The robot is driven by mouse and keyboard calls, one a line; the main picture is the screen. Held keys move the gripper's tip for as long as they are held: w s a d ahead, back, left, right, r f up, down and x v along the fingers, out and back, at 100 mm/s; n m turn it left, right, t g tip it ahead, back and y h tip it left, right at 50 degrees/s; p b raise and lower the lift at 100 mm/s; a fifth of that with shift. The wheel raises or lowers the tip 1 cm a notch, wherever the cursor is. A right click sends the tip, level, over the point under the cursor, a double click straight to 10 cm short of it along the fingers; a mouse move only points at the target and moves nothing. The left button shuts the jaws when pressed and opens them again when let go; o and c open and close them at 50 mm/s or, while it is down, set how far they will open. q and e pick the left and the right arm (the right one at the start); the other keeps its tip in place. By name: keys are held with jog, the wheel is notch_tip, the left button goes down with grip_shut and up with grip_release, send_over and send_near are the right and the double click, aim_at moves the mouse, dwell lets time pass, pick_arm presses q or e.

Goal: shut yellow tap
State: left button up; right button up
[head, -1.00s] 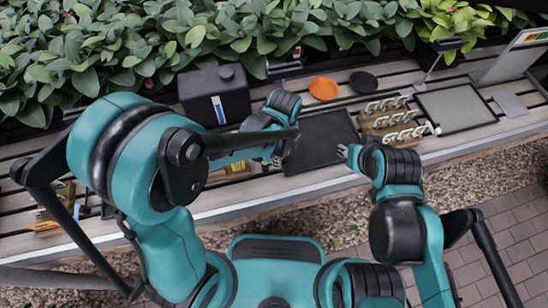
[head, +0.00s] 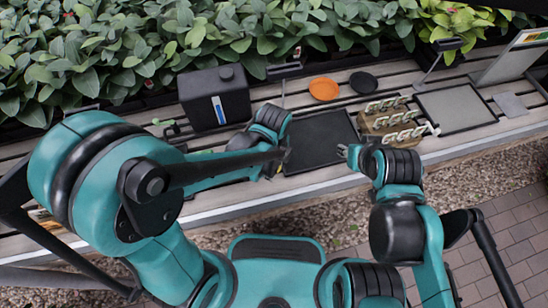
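I cannot make out a yellow tap in the head view; my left arm covers much of the bench's left part. A small green fitting (head: 170,126) shows just left of the black canister (head: 215,97). My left gripper (head: 273,168) is over the left edge of the dark tray (head: 319,141), mostly hidden by its own wrist and arm link. My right gripper (head: 343,152) is near the tray's right front corner, by the bench's front edge. Both grippers' fingers are too small or covered to tell whether they are open or shut.
A wooden rack with several pale cup-like pieces (head: 392,120) stands right of the tray. A grey-topped tray (head: 456,108) is farther right. Leafy plants (head: 150,50) line the back.

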pick_arm(q)
jog(key=shift+s+a, duration=0.3)
jog(key=shift+s, duration=0.3)
jog(key=shift+s+a, duration=0.3)
jog(key=shift+s, duration=0.25)
jog(key=shift+w+d, duration=0.15)
jog(key=shift+w, duration=0.15)
jog(key=shift+r, duration=0.1)
notch_tip(320, 180, up, 7)
jog(key=p, duration=0.6)
